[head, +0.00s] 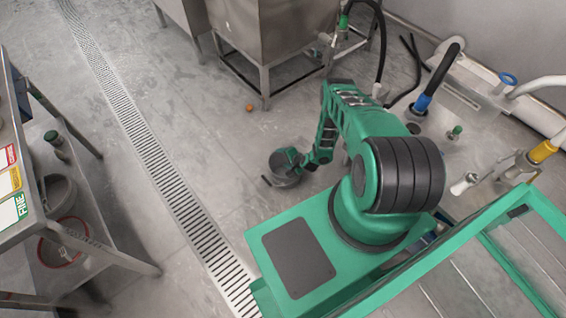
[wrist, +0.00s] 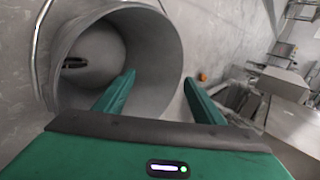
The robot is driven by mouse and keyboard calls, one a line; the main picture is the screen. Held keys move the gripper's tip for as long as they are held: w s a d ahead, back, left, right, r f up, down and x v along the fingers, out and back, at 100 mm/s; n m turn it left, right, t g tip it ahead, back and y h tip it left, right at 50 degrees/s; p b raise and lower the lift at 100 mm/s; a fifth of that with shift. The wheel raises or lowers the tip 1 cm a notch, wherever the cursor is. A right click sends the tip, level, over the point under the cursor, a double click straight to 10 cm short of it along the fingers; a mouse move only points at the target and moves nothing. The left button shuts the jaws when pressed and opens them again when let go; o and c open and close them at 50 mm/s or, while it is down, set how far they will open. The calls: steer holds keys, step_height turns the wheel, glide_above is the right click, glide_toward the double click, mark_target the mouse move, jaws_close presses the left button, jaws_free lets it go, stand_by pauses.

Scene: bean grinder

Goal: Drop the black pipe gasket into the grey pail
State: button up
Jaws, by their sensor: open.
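The grey pail (wrist: 160,45) fills the left half of the wrist view, its mouth facing the camera and its thin wire handle at the left. It also shows in the head view (head: 287,180), partly covered by my arm's end. A small dark object (wrist: 75,62), which looks like the black pipe gasket, lies inside the pail near the bottom. My gripper (wrist: 159,78) is open, with nothing between its fingers. Its left finger overlaps the pail's mouth in the picture and its right finger is outside the rim. I cannot tell whether either touches the pail.
A small orange item (head: 249,107) lies on the floor beyond the pail. A slotted floor drain (head: 160,165) runs to the left. A metal rack (head: 90,250) with containers stands at the far left. Pipes and hoses are at the right. Floor around the pail is mostly clear.

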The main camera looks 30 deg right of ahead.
steer(key=shift+r, duration=1.95)
